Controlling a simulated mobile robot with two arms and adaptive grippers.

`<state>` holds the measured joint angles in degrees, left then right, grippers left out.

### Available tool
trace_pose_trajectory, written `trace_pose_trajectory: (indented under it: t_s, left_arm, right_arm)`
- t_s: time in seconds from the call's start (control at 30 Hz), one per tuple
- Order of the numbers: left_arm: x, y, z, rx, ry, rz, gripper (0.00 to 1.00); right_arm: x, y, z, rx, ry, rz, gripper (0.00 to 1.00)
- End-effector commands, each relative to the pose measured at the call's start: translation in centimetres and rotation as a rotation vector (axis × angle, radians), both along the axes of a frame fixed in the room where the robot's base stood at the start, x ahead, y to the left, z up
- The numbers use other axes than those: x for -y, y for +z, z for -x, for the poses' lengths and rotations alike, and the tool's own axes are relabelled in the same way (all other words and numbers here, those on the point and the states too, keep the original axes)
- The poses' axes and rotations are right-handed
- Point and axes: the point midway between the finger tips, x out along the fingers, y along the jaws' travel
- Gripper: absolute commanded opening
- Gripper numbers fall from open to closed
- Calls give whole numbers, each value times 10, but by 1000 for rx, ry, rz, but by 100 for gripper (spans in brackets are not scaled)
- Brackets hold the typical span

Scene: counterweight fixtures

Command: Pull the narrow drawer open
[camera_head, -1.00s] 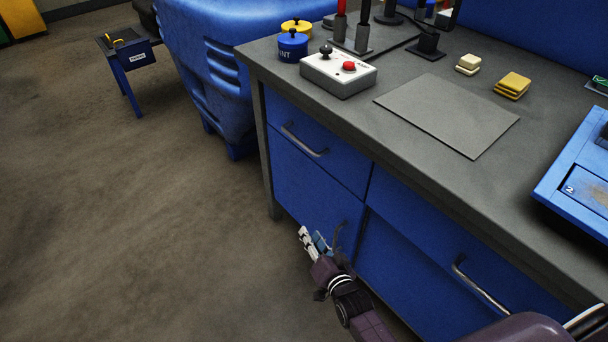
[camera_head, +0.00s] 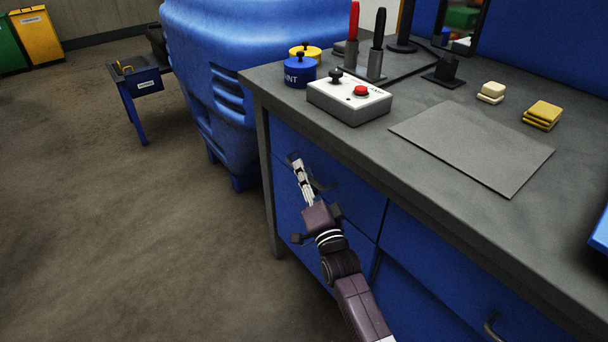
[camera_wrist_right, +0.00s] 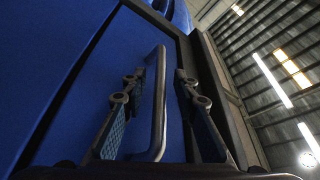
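The narrow drawer (camera_head: 355,205) is the blue upper left front under the workbench top. It looks shut, flush with the bench front. Its grey bar handle (camera_wrist_right: 160,100) shows clearly in the right wrist view; in the head view my gripper mostly covers it. My right gripper (camera_head: 298,163) is at this handle, pointing up along the drawer front. In the right wrist view the right gripper's fingers (camera_wrist_right: 163,105) are open, one on each side of the bar, with visible gaps. Contact with the bar does not show. My left gripper is in neither view.
The grey bench top (camera_head: 410,170) overhangs the drawers. A large blue bin (camera_head: 215,90) stands left of the bench. The floor (camera_head: 130,240) in front is clear.

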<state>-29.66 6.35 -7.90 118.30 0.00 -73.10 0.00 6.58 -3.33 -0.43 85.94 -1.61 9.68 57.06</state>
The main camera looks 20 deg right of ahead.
Motion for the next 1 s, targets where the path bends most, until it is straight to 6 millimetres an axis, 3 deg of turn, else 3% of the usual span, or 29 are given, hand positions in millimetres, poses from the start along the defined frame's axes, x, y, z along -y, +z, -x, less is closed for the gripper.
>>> trace_pose_trajectory:
  t_s: [0.3, 0.57, 1.0]
  left_arm:
    - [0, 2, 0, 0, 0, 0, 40]
    - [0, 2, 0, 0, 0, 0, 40]
    - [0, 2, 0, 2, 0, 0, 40]
  right_arm:
    - [0, 1, -4, -1, 0, 0, 27]
    - [0, 0, -4, -1, 0, 0, 0]
    - [0, 0, -4, -2, 0, 0, 0]
